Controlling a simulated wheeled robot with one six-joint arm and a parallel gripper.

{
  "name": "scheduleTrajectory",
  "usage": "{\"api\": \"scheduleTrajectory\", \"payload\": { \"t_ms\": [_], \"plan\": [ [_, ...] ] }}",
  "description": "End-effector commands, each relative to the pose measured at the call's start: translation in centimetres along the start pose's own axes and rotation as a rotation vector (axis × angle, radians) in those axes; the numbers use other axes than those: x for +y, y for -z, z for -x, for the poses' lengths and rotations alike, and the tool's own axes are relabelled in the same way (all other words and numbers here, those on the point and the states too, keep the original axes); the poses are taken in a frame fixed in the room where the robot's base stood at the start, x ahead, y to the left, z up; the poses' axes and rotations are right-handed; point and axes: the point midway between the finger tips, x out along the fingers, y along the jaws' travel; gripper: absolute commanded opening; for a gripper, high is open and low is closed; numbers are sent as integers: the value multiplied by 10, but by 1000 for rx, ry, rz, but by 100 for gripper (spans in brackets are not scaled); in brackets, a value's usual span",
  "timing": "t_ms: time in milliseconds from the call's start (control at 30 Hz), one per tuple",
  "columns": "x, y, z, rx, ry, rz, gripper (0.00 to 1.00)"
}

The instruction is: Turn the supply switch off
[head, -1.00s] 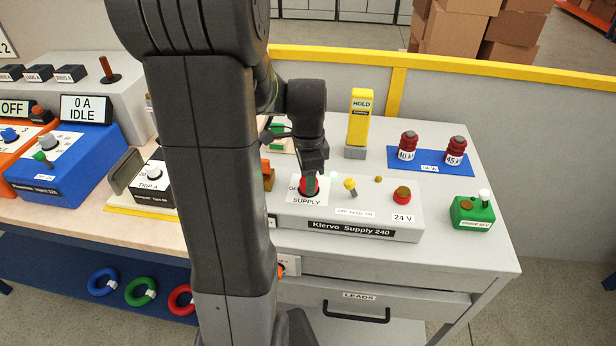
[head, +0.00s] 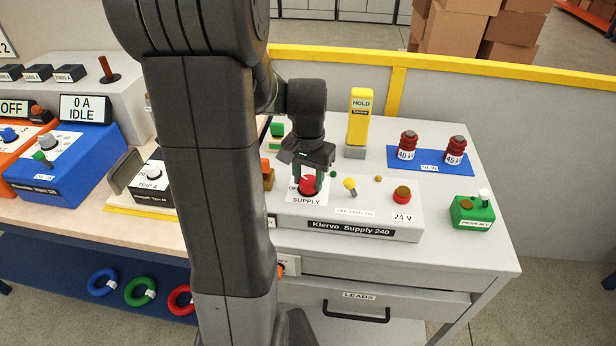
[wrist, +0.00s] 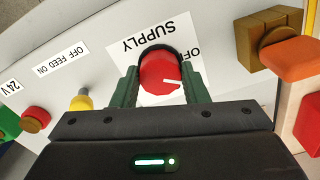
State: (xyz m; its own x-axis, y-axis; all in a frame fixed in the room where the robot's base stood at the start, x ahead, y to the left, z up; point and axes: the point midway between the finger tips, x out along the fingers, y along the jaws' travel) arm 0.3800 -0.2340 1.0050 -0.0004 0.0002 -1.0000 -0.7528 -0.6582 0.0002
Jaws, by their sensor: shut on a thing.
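The supply switch is a red round knob (head: 307,186) on a white plate marked SUPPLY, on the grey Klervo Supply 240 box (head: 410,230). It also shows in the wrist view (wrist: 160,70), where its white mark points right, on the same side as the partly hidden OFF label (wrist: 195,54). My gripper (head: 308,182) is over the knob, with its green fingers on both sides of it. In the wrist view my gripper (wrist: 161,84) is shut on the knob. The rest of the plate's lettering is partly hidden by the gripper.
A yellow-tipped toggle (head: 350,184), a dark green lamp (head: 333,174) and a red-brown 24 V knob (head: 402,194) are right of the switch. A yellow HOLD post (head: 360,118) stands behind. An orange and brown part (head: 267,176) is close on the left.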

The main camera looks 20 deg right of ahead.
Motion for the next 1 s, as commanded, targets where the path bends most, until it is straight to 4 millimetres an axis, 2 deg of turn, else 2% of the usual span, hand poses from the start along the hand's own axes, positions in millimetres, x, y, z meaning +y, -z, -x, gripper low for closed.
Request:
{"api": "scheduleTrajectory", "payload": {
  "t_ms": [500,1000],
  "plan": [
    [1,1,1,2,0,425,18],
    [1,1,1,2,0,577,18]
  ]
}}
